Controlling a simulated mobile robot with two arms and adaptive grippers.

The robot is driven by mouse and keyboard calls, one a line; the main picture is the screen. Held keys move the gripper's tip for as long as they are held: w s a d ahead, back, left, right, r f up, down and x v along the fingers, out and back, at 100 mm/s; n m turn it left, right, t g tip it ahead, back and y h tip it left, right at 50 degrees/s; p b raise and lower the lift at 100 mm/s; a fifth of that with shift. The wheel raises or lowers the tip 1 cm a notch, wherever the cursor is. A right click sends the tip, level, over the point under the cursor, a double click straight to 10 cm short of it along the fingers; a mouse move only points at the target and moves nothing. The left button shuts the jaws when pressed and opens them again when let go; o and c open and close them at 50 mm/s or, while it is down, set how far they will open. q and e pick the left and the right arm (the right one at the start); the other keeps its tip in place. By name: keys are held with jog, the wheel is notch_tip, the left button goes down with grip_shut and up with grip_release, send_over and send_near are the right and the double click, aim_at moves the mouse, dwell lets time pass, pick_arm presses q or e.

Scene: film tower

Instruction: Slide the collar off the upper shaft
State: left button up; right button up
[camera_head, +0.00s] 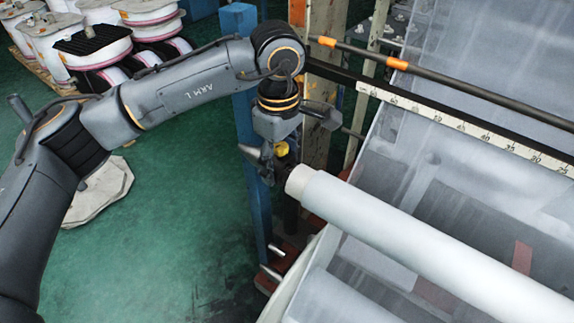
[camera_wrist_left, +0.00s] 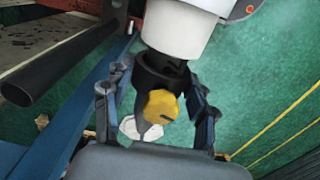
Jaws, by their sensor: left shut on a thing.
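The collar (camera_wrist_left: 160,72) is a black ring with a yellow knob (camera_wrist_left: 161,107), in the left wrist view at the end of a white film roll. The yellow knob also shows in the head view (camera_head: 281,149). My left gripper (camera_wrist_left: 157,85) is shut on the collar, a finger on each side. In the head view my left gripper (camera_head: 268,163) is at the left end of the roll. The upper shaft is mostly hidden by the collar and the roll (camera_head: 410,240). I cannot tell whether the collar touches the roll's core (camera_head: 299,181). My right gripper is out of view.
A blue post (camera_head: 245,130) stands just behind my left arm. A black bar with a white scale (camera_head: 450,132) and a dark rod (camera_head: 450,83) run beyond the roll. White spools (camera_head: 55,45) stand at the back left.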

aim_at(246, 144)
pick_arm(q)
jog(key=w+a, duration=0.1)
jog(key=a, duration=0.1)
jog(key=w+a+b, duration=0.1)
jog(key=shift+w+a, duration=0.3)
jog(key=shift+a, duration=0.05)
jog(key=w+a, duration=0.2)
jog(key=a, duration=0.1)
jog(key=shift+w+a+b, duration=0.2)
jog(key=shift+w+b, duration=0.05)
jog(key=shift+b, duration=0.15)
jog(key=shift+w+a+r, duration=0.1)
jog(key=shift+w+a, duration=0.75)
jog(key=shift+a, duration=0.35)
jog(key=shift+w+a, duration=0.85)
jog(key=shift+a, duration=0.3)
jog(key=shift+w+a, duration=0.2)
jog(key=shift+a, duration=0.15)
jog(key=shift+a, duration=0.1)
jog(key=s+a+b, duration=0.4)
jog(key=s+a, duration=0.4)
jog(key=shift+s+a, duration=0.25)
jog(key=shift+s, duration=0.05)
